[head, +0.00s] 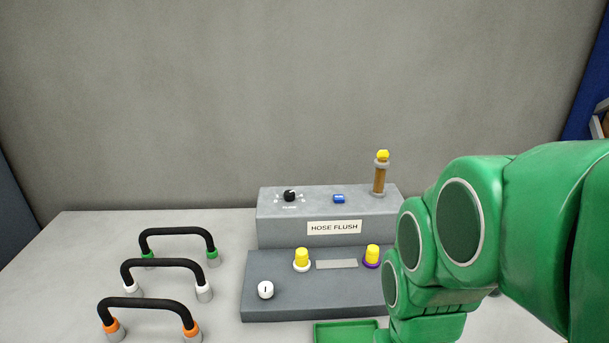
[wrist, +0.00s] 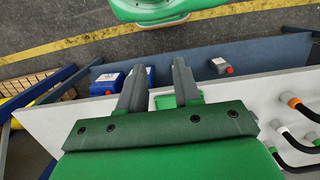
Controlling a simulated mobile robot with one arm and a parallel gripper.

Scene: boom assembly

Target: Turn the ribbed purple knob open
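A knob with a yellow cap and a purple ring at its base (head: 372,256) stands on the right part of the grey panel's lower step, close to my green arm in the head view. I cannot make out ribs at this size. A similar yellow knob with a white ring (head: 302,260) stands to its left. My gripper (wrist: 160,70) shows in the wrist view with its two dark fingers apart and nothing held between them. In the head view my arm hides the gripper. The purple-ringed knob is not seen in the wrist view.
The HOSE FLUSH panel (head: 280,232) also carries a black dial (head: 289,196), a blue switch (head: 339,199), a yellow-topped post (head: 381,175) and a white knob (head: 265,289). Black hoses (head: 165,264) stand left. A green tray (head: 345,333) lies in front. Blue containers (wrist: 108,83) are beyond the table.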

